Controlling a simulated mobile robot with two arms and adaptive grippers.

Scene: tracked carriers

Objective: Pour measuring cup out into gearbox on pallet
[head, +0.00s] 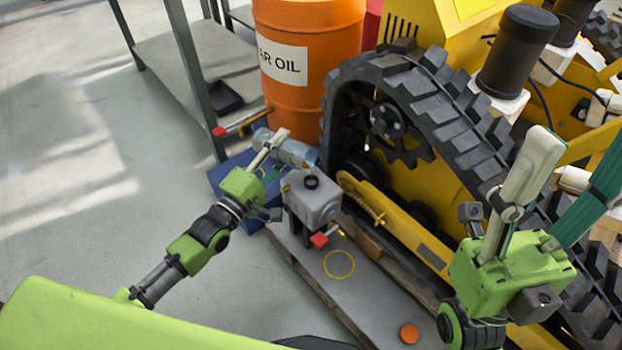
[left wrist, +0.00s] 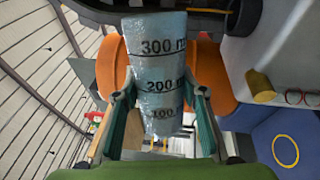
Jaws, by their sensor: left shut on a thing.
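My left gripper (head: 280,143) is shut on the clear bluish measuring cup (head: 297,153). The cup lies tipped well over, close behind and above the grey gearbox (head: 318,205). The gearbox has a dark round filler opening on top and stands on the grey-topped pallet (head: 300,259). In the left wrist view the cup (left wrist: 158,60) sits between the fingers (left wrist: 160,105), with its 100, 200 and 300 marks showing. I cannot make out its contents or any stream. My right gripper (head: 582,140) is open and empty at the right.
An orange oil drum (head: 308,70) stands behind the cup, beside a grey metal shelf (head: 165,60). A yellow tracked carrier (head: 430,200) stands right of the gearbox. An orange cap (head: 409,333) and a yellow ring (head: 339,264) are on the pallet. The floor at left is clear.

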